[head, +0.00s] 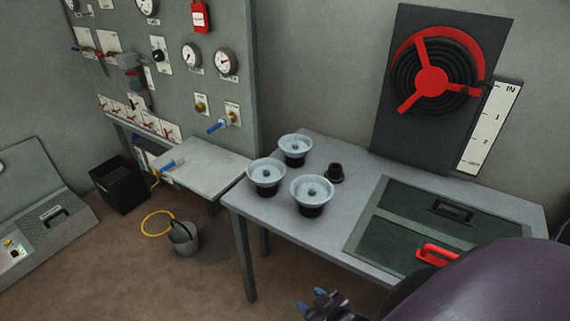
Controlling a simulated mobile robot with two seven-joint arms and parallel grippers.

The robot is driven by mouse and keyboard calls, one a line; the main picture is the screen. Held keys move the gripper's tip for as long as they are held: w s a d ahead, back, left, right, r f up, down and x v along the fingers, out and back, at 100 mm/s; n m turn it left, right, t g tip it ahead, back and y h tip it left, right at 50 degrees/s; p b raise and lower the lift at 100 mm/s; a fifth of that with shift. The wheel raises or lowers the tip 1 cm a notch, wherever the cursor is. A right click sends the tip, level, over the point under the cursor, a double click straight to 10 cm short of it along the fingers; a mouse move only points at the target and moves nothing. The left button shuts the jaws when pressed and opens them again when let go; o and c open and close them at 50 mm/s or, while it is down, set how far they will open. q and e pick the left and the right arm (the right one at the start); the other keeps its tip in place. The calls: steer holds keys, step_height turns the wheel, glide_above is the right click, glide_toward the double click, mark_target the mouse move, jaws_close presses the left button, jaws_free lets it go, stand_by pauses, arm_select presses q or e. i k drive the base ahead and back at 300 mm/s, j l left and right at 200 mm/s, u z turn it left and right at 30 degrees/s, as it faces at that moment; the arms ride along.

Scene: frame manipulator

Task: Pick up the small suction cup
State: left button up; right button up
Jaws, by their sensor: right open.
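A small black cup-shaped piece (335,173), which looks like the small suction cup, stands on the grey table (255,208). Three larger cups with pale flared rims and dark bases stand beside it: one behind left (295,147), one at the left (266,174) and one in front (312,191). My right gripper (313,301) shows at the bottom edge, with blue fingertips apart. It is open, with nothing visible between the fingertips, and well short of the cups in the picture. My left gripper is not in view.
A dark green panel with a black handle and a red handle (437,254) covers the table's right part. A red-spoked wheel (430,77) stands behind. A gauge panel (180,90), shelf (205,163), black bin (119,187) and bucket (184,238) are left.

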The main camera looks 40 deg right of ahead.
mark_target(262, 172)
steer(key=i+z, duration=0.4)
steer(key=i+j+z, duration=0.5)
steer(key=i+z, duration=0.25)
steer(key=k, duration=0.05)
